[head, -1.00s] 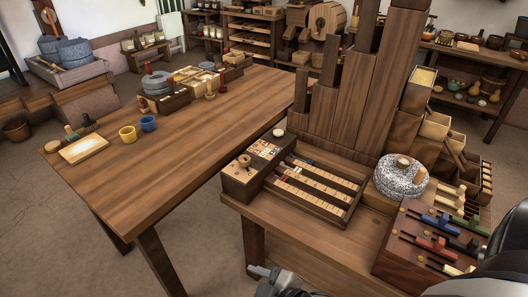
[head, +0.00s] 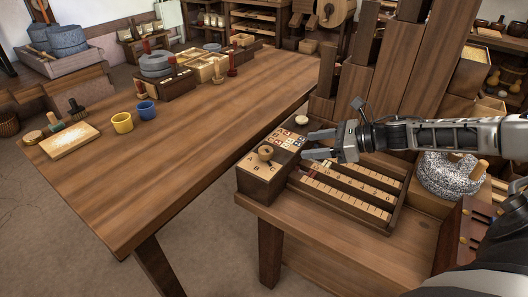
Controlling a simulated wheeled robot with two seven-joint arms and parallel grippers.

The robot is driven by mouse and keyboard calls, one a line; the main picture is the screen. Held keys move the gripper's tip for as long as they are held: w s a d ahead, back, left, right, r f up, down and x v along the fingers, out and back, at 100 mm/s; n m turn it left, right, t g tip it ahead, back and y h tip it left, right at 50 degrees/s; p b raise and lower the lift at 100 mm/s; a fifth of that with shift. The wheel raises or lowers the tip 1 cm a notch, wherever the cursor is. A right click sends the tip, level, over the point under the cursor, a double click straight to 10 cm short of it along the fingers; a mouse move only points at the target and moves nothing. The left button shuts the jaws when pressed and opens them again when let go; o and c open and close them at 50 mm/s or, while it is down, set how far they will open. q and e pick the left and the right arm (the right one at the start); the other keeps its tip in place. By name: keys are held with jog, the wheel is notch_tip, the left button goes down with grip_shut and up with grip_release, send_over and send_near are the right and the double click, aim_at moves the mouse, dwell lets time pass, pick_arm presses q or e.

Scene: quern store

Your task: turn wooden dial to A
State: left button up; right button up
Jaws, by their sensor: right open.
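The wooden dial (head: 266,153) is a small round knob on the light top plate of a dark wooden box (head: 262,187) at the near table's left corner. Letters that look like A, B and C are marked on the plate in front of the knob. I cannot tell which letter the dial points to. My right gripper (head: 308,145) comes in from the right and is open and empty. Its fingers point left, above the box's right side, apart from the dial. My left gripper is not in view.
A slotted wooden tray with number strips (head: 345,190) lies right of the box, under my right arm. Tall wooden columns (head: 400,75) stand behind. A speckled grindstone (head: 450,172) is at right. The long table (head: 170,150) at left is mostly clear.

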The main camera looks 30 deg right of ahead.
aim_at(268, 150)
jog(key=p+x, duration=0.1)
jog(key=x, duration=1.3)
jog(key=shift+r, duration=0.1)
jog(key=c, duration=1)
